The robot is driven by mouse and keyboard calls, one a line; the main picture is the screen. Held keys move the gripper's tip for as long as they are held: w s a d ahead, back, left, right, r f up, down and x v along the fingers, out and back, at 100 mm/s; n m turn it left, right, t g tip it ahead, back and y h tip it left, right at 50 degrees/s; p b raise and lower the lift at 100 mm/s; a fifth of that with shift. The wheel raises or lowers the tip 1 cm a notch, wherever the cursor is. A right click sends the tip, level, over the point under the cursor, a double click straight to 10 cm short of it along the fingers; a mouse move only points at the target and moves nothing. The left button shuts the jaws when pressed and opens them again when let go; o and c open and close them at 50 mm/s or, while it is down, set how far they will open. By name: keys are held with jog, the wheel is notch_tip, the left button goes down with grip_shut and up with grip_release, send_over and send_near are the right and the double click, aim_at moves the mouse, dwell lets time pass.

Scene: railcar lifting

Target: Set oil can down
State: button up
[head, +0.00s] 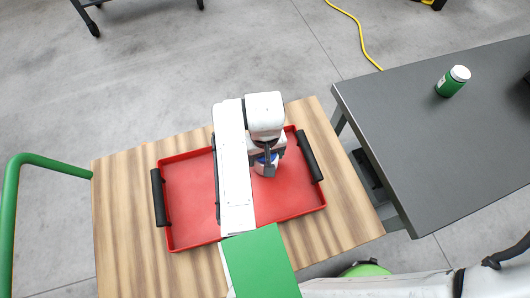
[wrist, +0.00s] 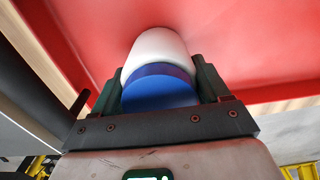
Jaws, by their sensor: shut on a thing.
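The oil can (wrist: 160,50), white with a blue band and a blue end, is between the two dark fingers of my gripper (wrist: 160,78) in the wrist view. My gripper is shut on it. In the head view my gripper (head: 267,158) points down over the right part of the red tray (head: 190,200), and a little of the blue and white can (head: 262,170) shows below it. The red tray floor lies close beyond the can in the wrist view. I cannot tell whether the can touches it.
The tray has black handles at its left (head: 158,197) and right (head: 309,156) and sits on a wooden-topped table (head: 125,215). A dark grey table (head: 430,140) at the right holds a green bottle with a white cap (head: 453,81). The tray's left part is clear.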

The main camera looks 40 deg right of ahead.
jog(key=shift+f, duration=0.1)
jog(key=o, duration=1.3)
jog(key=shift+c, duration=0.2)
notch_tip(320, 180, up, 12)
jog(key=shift+r, duration=0.15)
